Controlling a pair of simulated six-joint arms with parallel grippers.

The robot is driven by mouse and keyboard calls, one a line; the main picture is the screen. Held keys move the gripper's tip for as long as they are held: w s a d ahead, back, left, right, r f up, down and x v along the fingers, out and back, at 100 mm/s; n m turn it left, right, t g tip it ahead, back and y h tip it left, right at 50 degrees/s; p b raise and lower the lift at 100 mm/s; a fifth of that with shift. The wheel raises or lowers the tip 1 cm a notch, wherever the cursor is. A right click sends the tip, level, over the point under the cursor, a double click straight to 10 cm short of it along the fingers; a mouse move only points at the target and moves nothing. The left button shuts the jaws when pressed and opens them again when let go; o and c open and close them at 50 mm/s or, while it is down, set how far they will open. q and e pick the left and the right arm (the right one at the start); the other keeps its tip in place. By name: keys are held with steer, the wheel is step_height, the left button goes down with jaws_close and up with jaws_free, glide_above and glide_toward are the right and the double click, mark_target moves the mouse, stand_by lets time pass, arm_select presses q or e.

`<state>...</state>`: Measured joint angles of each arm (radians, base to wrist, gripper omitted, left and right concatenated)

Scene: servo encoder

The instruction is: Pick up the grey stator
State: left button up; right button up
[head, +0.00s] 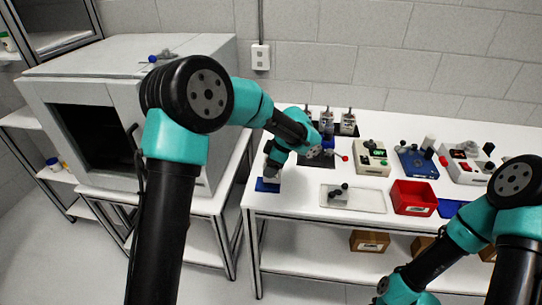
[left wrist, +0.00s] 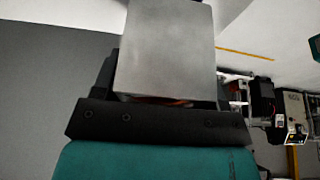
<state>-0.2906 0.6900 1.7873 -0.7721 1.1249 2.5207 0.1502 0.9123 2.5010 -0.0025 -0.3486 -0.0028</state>
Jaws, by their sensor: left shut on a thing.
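The grey stator (left wrist: 165,50) is a plain light-grey block that fills the upper middle of the left wrist view. My left gripper (left wrist: 160,85) is shut on it, with dark fingers on both sides. In the head view my left gripper (head: 273,163) points down near the table's left end, above a blue pad (head: 267,185). The stator there is small and partly hidden by the gripper; I cannot tell whether it touches the pad. My right arm comes in at the lower right of the head view, but its gripper is out of sight.
A white tray (head: 370,199) with dark parts and a red bin (head: 413,198) stand right of the pad. Several devices line the table's back, among them a beige box (head: 372,160) and a blue one (head: 417,164). A large grey cabinet (head: 60,85) stands left.

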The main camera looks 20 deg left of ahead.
arm_select(q)
steer(key=shift+s+d+r, duration=0.1)
steer(key=shift+s+d, duration=0.1)
steer(key=shift+s, duration=0.45)
steer(key=shift+s+d+r, duration=0.1)
steer(key=shift+s+d, duration=0.1)
steer(key=shift+s, duration=0.5)
steer(key=shift+s+d, duration=0.2)
steer(key=shift+s, duration=0.45)
steer(key=shift+w+a, duration=0.1)
